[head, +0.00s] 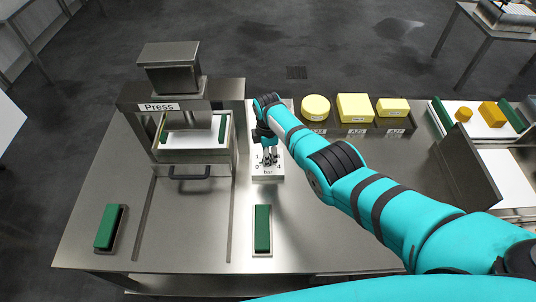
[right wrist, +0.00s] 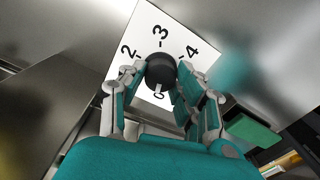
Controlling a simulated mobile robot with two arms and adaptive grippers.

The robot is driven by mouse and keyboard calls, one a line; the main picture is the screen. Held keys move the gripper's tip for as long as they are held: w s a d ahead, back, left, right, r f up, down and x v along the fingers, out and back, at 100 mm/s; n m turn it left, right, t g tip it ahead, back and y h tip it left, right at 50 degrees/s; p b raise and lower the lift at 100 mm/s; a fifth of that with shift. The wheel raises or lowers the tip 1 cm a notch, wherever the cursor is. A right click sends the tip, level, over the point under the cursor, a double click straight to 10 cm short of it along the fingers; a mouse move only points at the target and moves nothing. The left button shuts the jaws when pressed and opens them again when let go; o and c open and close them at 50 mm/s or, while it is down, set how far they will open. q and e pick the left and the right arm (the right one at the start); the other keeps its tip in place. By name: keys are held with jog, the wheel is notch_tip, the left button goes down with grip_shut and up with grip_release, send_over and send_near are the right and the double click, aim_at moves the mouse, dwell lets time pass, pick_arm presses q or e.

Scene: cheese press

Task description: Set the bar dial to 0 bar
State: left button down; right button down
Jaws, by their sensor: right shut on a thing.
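The bar dial is a round black knob (right wrist: 161,70) on a white plate (right wrist: 143,30) with the numbers 2, 3, 4 and 0 showing in the right wrist view. In the head view the white plate (head: 268,172) carries the word "bar", and the knob is hidden by my gripper. My right gripper (head: 267,158) points down over the plate. Its fingers stand on both sides of the knob and are shut on it. My left gripper is not in view.
The press (head: 170,70) stands left of the dial. Green bars in metal frames lie at front left (head: 110,228) and in front of the dial (head: 263,230). Yellow cheeses (head: 355,108) stand at the back right. The front middle of the table (head: 200,240) is clear.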

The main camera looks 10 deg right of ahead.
jog(key=shift+n, duration=1.2)
jog(key=c, duration=0.9)
grip_release()
jog(key=shift+c, duration=0.2)
jog(key=shift+r, duration=0.1)
notch_tip(320, 180, up, 12)
jog(key=shift+w, duration=0.2)
